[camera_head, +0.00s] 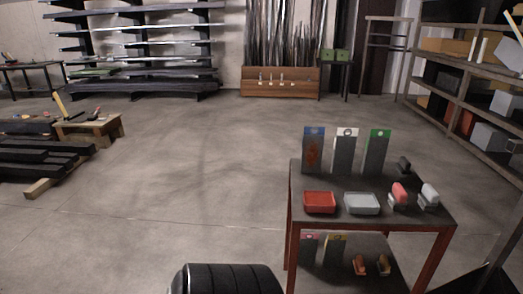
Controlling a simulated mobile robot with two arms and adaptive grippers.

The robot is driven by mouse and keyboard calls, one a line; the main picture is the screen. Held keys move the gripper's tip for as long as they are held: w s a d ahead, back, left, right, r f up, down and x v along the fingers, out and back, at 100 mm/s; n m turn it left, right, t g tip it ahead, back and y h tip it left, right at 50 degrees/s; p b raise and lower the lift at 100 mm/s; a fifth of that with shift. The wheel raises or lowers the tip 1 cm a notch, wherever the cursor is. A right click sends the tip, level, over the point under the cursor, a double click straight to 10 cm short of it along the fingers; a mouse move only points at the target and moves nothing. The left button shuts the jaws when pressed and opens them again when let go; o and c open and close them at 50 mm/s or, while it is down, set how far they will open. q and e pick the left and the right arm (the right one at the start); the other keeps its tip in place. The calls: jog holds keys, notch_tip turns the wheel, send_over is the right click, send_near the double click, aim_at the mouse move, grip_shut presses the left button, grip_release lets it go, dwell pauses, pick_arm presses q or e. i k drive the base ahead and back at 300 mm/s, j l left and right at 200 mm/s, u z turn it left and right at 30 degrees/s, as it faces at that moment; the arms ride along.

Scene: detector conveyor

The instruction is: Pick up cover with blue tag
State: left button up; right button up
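A dark upright panel with a blue tag (313,152) stands at the back left of the small table (389,221) on the right. It has a reddish-brown patch on its front. I take it to be the cover with the blue tag. Beside it to the right stand similar dark panels, one with a white tag (345,156) and one with a green tag (377,156). Neither of my grippers shows in this view, and nothing touches the panels.
A red tray (319,203) and a grey tray (362,204) sit at the table's front. A red-topped object (399,195) and a white one (429,195) stand right of them. The lower shelf holds more panels and small orange objects. Open floor (190,175) lies left.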

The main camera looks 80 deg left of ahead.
aim_at(313, 142)
jog(key=u, duration=2.05)
jog(key=i+l, duration=0.2)
jog(key=i+l+u, duration=0.15)
jog(key=l, duration=0.25)
jog(key=i+l, duration=0.2)
jog(key=l, duration=0.15)
jog(key=i+l+u, duration=0.1)
jog(key=i+l, duration=0.1)
jog(key=l, duration=0.1)
